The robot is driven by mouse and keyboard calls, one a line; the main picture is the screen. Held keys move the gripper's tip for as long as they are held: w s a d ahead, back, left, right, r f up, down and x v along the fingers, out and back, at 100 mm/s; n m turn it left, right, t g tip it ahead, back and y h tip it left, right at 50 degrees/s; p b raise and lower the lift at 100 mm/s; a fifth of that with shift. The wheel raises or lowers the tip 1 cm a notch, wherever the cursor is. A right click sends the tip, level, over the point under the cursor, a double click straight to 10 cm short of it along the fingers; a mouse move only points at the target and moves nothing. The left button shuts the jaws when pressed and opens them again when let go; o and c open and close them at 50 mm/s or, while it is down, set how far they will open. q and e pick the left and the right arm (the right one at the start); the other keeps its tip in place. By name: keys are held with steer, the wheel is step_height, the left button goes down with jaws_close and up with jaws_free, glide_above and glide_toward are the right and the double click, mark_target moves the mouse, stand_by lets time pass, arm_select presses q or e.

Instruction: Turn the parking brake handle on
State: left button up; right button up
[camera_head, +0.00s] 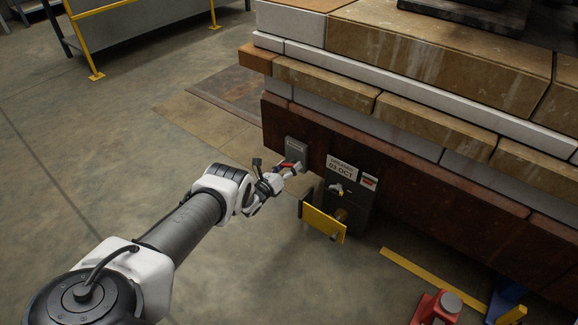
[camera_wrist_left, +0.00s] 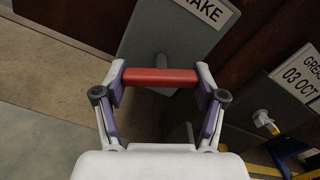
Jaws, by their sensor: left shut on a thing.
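The parking brake handle (camera_wrist_left: 160,77) is a red bar on a short grey shaft. The shaft stands out from a grey plate (camera_wrist_left: 180,37) whose label ends in "AKE". In the left wrist view the bar lies nearly level across the picture. My left gripper (camera_wrist_left: 160,80) has one finger at each end of the bar and is shut on it. In the head view the plate (camera_head: 295,151) sits on the rusty side beam, with my left gripper (camera_head: 283,171) at it, and the handle (camera_head: 287,167) is partly covered. My right gripper is out of view.
A grey box labelled "03 OCT" (camera_head: 351,187) with a small tap and a yellow flap (camera_head: 327,222) is right of the plate. Stacked stone-like blocks (camera_head: 430,60) rise above the rusty beam (camera_head: 420,185). The floor (camera_head: 110,150) to the left is clear.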

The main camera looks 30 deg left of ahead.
arm_select(q)
steer(key=shift+m, duration=1.9)
steer(key=o, duration=1.2)
steer(key=shift+c, duration=0.2)
steer(key=s+a, duration=0.1)
steer(key=s, duration=1.1)
